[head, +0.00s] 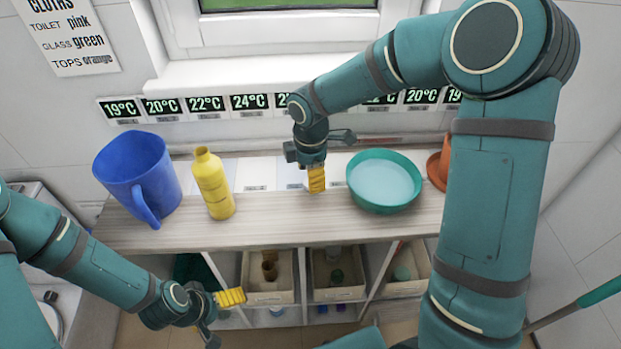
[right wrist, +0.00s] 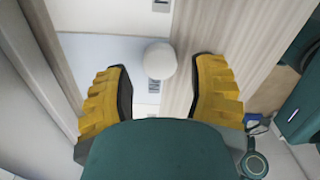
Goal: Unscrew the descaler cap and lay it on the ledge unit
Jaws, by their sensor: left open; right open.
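The yellow descaler bottle (head: 213,185) stands upright on the ledge unit (head: 270,222), between the blue jug and my right gripper; no cap shows on its neck. My right gripper (head: 316,180) is over the middle of the ledge unit, fingers pointing down. In the right wrist view its fingers (right wrist: 160,95) are spread apart. A round white piece, which looks like the cap (right wrist: 159,60), shows between and beyond the fingertips, touching neither; it seems to rest on the top. In the head view I cannot make it out. My left gripper (head: 230,298) is open and empty, low in front of the shelves.
A blue jug (head: 137,175) stands at the left of the ledge unit. A teal bowl (head: 384,181) is close to the right of my right gripper, with a terracotta pot (head: 440,165) beyond. Bins (head: 335,290) fill the shelves below. The front strip of the top is clear.

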